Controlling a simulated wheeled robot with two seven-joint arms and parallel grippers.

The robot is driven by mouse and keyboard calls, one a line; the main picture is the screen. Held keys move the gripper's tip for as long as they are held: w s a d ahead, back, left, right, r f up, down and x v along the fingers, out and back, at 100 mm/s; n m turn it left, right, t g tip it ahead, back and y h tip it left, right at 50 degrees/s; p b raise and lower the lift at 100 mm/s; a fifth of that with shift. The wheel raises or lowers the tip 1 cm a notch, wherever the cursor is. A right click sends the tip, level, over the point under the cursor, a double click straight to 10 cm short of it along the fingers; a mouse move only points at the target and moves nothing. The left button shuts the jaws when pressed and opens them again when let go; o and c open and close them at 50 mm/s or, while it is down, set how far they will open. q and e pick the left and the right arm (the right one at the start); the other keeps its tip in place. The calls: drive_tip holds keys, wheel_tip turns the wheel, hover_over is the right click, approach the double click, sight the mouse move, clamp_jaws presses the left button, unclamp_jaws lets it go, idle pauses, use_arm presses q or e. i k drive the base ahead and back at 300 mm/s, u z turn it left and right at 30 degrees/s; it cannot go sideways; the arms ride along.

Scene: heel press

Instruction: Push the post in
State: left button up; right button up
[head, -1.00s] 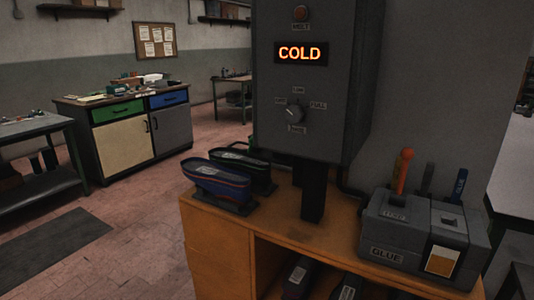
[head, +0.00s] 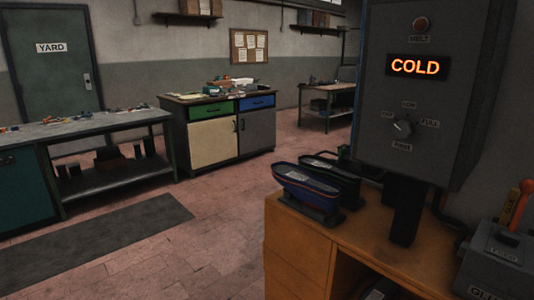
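A grey press housing (head: 450,120) stands at the right of the head view, with a lit display (head: 418,66) reading "COLD". A dark upright post (head: 405,215) shows below the housing and meets the wooden bench top (head: 365,230). I cannot tell whether this is the task's post, and no other post is clear. Neither of my grippers is in view.
Two boat-shaped shoe forms, one blue (head: 300,187) and one dark (head: 322,164), sit on the bench left of the post. A grey glue box (head: 495,255) is at the right edge. Open floor (head: 215,235) lies left, before cabinets and a "YARD" door (head: 48,80).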

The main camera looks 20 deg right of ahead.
sight(375, 175)
drive_tip(key=u, duration=0.05)
drive_tip(key=i, duration=5.8)
drive_tip(key=z, duration=4.6)
drive_tip(key=i, duration=1)
drive_tip(key=u, duration=0.05)
